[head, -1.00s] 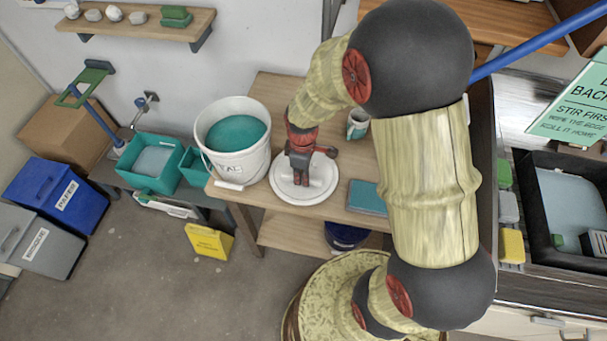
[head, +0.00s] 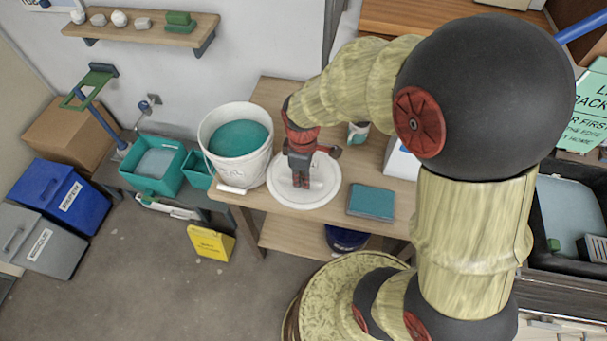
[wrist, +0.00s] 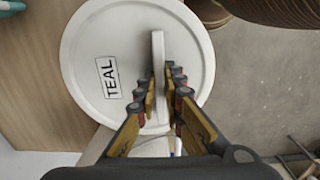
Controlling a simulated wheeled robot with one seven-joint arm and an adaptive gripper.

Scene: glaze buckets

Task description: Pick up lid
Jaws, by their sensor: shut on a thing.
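The lid is a round white disc (head: 322,191) marked TEAL. In the head view it is low over the wooden table, right of the white bucket; I cannot tell whether it touches the tabletop. The wrist view shows the lid (wrist: 85,55) with an upright handle (wrist: 158,62) across its middle. My gripper (wrist: 162,92) is shut on this handle, one finger on each side. In the head view my gripper (head: 301,178) points down at the lid's middle. The open bucket (head: 213,150) holds teal glaze (head: 238,137).
A teal block or book (head: 371,201) lies on the table (head: 277,97) right of the lid. A cup (head: 357,132) stands behind my gripper. Teal bins (head: 150,180) stand left of the bucket. A yellow sign (head: 211,243) is on the floor.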

